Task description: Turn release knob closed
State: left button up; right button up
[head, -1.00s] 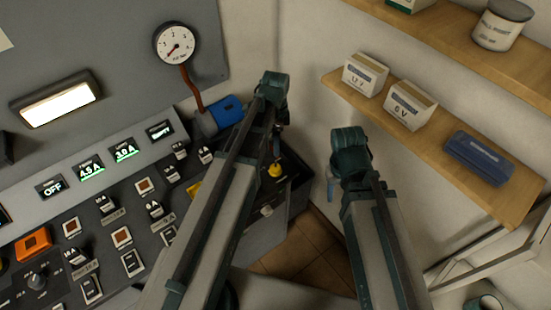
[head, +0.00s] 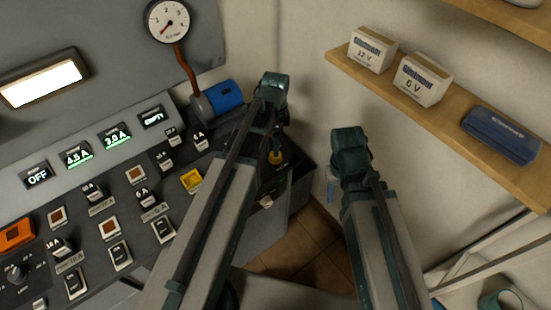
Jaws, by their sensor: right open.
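A small yellow knob (head: 278,157) sits on a dark unit at the far right end of the console, partly behind my left arm. A pale knob (head: 266,201) shows on the unit's front face below it. I cannot tell for sure which one is the release knob, nor how it is turned. My right gripper (head: 331,187) is mostly hidden behind my right arm, to the right of the unit; it is open and apart from both knobs. My left arm reaches up in front of the console, and its jaws are hidden.
The sloping console holds switches, lit displays (head: 117,137) and a yellow square button (head: 191,180). A blue cylinder (head: 224,96) and a gauge (head: 167,20) are behind. A wooden shelf (head: 440,125) with battery boxes juts out on the right. Tiled floor (head: 305,245) shows between my arms.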

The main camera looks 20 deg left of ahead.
pick_arm(q)
notch_tip(320, 180, down, 6)
jog(key=b, duration=0.4)
jog(key=shift+s+r+b, duration=0.1)
jog(key=shift+r+b, duration=0.05)
jog(key=shift+b, duration=0.15)
jog(key=shift+c, duration=0.2)
grip_shut()
